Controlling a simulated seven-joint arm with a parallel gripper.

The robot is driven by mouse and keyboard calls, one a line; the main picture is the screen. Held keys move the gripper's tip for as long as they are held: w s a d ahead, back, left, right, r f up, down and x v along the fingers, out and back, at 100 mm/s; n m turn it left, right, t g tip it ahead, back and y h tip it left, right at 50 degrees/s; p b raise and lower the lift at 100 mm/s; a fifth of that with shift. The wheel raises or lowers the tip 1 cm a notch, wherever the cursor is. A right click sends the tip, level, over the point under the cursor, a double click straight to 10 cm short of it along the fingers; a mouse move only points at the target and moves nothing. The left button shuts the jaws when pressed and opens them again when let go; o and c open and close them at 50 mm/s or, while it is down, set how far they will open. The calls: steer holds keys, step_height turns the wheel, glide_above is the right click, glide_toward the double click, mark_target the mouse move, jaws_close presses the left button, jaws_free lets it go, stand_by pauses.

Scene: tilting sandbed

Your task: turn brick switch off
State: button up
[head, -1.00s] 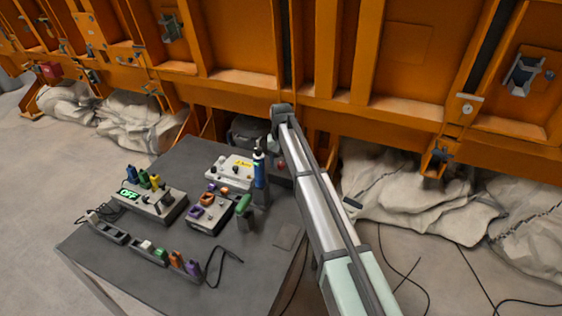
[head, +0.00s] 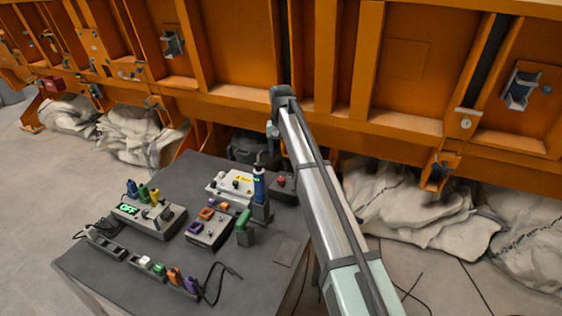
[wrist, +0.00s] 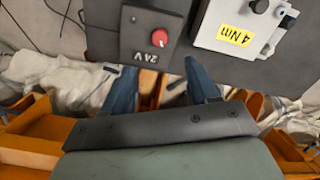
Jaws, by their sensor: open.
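I cannot tell for sure which device is the brick switch. A grey box (head: 208,232) with orange and purple blocks on top sits mid-table. Left of it is a grey box (head: 165,228) with a lever and a green display (head: 128,209) reading OFF. A dark box (head: 284,188) with a red knob stands at the far right corner. In the wrist view, this dark box (wrist: 140,52) is marked 24V, with its red knob (wrist: 159,38). My gripper (wrist: 161,84) is open and empty, its fingertips just short of that box's edge.
A white box (head: 233,184) with a yellow 4 Nm label stands beside the dark box. A blue bottle (head: 259,184) and a green-handled tool (head: 243,226) stand nearby. Coloured items sit in racks at the table's front. An orange steel wall (head: 330,60) rises behind the grey table (head: 205,165).

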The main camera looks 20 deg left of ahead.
steer(key=shift+r, duration=1.05)
